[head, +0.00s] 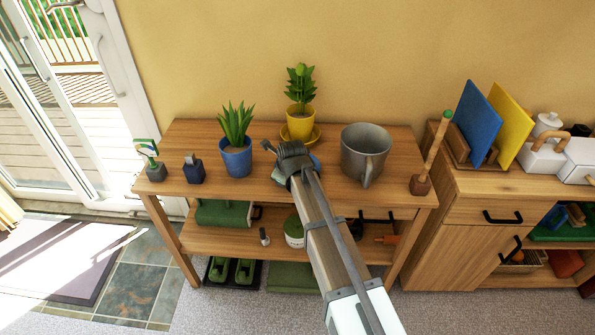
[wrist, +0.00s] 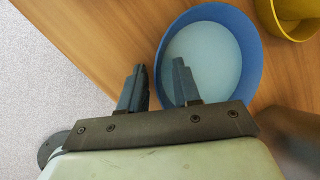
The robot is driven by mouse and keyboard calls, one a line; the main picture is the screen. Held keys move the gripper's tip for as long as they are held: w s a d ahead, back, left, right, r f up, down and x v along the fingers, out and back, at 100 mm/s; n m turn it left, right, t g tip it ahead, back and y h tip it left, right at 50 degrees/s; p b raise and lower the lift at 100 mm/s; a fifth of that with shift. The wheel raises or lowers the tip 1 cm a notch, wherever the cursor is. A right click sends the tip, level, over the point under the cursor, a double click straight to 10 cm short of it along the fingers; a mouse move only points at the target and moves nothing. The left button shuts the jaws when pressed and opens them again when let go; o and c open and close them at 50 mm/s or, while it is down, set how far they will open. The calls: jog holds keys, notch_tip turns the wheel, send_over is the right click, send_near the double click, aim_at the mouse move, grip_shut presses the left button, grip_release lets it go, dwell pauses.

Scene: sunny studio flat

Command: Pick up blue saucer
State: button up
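The blue saucer (wrist: 215,62) lies on the wooden table, with a raised blue rim and a paler inside. In the head view only a sliver of it (head: 316,162) shows beside my gripper (head: 290,165), which hides the rest. In the wrist view my gripper (wrist: 158,65) is open, its two fingers apart. One finger is over the saucer's inside and the other is outside its left rim, so the rim passes between them. I cannot tell whether either finger touches it.
A grey metal mug (head: 364,153) stands right of my gripper. A blue pot (head: 237,162) with a plant stands to the left. Behind is a yellow pot (head: 299,117) on a yellow saucer (head: 312,136). A wooden-handled tool (head: 433,155) stands near the table's right edge.

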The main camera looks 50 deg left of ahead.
grip_shut()
jog(key=shift+r, duration=0.15)
dwell(0.4)
notch_tip(320, 180, up, 18)
jog(key=w+d+r+m+h, duration=0.1)
jog(key=w+d+r+m, duration=0.2)
jog(key=w+m, duration=0.2)
jog(key=shift+w+d+r+t, duration=0.35)
jog(key=shift+w+r+t, duration=0.05)
jog(key=shift+w, duration=0.05)
dwell(0.8)
